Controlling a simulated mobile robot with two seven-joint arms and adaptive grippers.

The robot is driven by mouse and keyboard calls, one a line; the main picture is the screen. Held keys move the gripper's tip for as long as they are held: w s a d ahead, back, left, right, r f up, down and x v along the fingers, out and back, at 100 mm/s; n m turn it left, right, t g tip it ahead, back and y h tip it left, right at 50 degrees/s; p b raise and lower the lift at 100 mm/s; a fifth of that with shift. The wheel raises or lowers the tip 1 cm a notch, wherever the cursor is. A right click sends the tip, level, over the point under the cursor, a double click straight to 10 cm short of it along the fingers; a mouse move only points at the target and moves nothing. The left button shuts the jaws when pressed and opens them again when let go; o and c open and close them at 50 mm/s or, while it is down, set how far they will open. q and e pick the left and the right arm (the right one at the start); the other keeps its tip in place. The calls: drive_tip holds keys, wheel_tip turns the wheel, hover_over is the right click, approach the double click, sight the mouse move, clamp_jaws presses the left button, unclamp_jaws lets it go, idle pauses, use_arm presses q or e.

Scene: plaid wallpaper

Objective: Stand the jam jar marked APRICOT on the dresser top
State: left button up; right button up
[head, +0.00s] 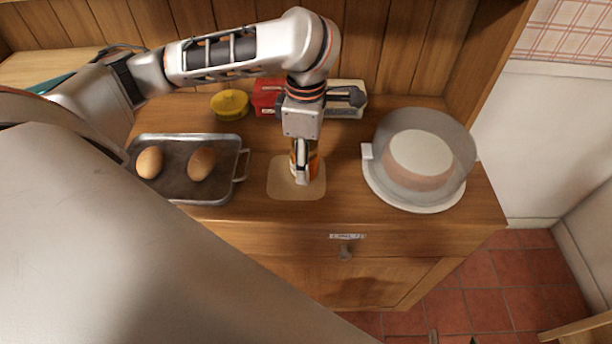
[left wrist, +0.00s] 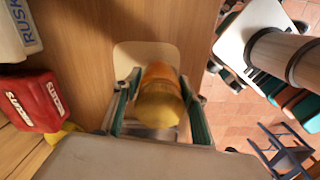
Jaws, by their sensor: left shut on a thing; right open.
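The orange jar (head: 313,160) is between the fingers of my left gripper (head: 303,172), which comes down on it from above. The jar also shows in the left wrist view (left wrist: 160,98), with a yellow lid towards the camera and a finger on each side. It looks about upright over a pale mat (head: 283,186) on the dresser top (head: 345,205). Whether its base touches the mat is hidden. I cannot read its label, so I cannot tell whether it says APRICOT. My right gripper is not seen.
A metal tray (head: 243,165) with two brown eggs lies left of the mat. A cake under a clear dome (head: 425,150) stands to the right.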

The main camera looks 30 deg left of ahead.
use_arm(q)
drive_tip(key=shift+f+b, duration=0.65)
drive_tip(key=shift+f, duration=1.65)
drive_tip(key=shift+r, duration=0.15)
drive_tip(key=o, duration=1.3)
wheel_tip(320, 180, up, 12)
drive_tip(key=p, duration=0.3)
drive_tip(key=shift+p, duration=0.4)
